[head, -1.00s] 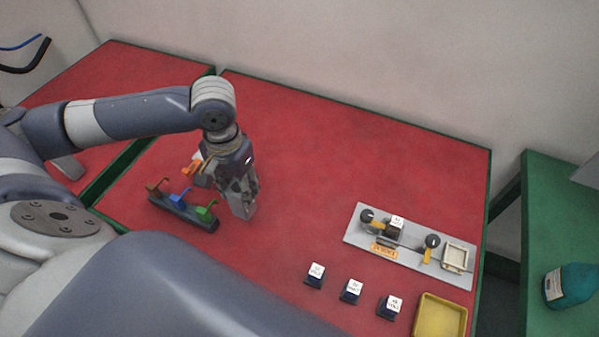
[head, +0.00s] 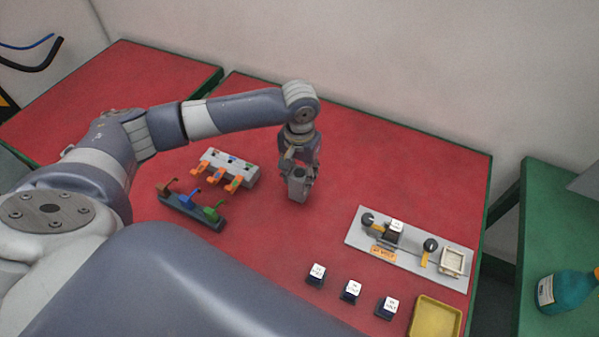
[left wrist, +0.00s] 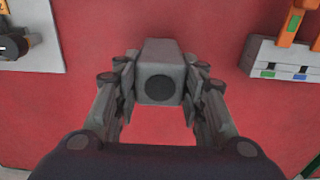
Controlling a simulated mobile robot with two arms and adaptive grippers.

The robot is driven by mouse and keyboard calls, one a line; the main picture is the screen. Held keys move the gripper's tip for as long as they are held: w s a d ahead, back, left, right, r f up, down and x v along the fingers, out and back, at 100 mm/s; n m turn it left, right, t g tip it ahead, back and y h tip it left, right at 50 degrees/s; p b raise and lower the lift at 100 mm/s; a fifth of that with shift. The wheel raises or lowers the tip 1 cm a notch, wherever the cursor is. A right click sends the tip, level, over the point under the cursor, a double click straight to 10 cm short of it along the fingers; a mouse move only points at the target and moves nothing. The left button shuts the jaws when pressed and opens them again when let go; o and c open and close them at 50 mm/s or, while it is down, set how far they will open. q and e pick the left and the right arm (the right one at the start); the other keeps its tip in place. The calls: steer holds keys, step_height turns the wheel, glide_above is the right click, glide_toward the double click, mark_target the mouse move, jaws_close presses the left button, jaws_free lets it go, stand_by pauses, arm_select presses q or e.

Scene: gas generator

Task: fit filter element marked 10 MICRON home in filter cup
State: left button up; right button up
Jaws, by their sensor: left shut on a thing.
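My left gripper (head: 300,178) is shut on a grey block (head: 297,190), held over the red table left of the grey panel. In the left wrist view the block (left wrist: 160,58) sits between the fingers, its near end showing a dark round spot. Three dark blocks with white labelled tops stand at the front: left (head: 317,273), middle (head: 351,290) and right (head: 388,307). Another white-topped block (head: 395,230) sits on the panel. Their print is too small to read. A cream square cup (head: 453,262) at the panel's right end looks empty. My right gripper is out of view.
The grey panel (head: 361,241) carries two black knobs with yellow levers. A yellow tray (head: 436,318) lies in front. At left are a dark rack (head: 190,212) with coloured hooks and a light unit with orange levers (head: 228,165). The table behind the panel is clear.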

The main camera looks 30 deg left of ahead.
arm_select(q)
steer(key=shift+f, duration=0.45)
steer(key=o, duration=1.1)
steer(key=shift+w+r, duration=0.1)
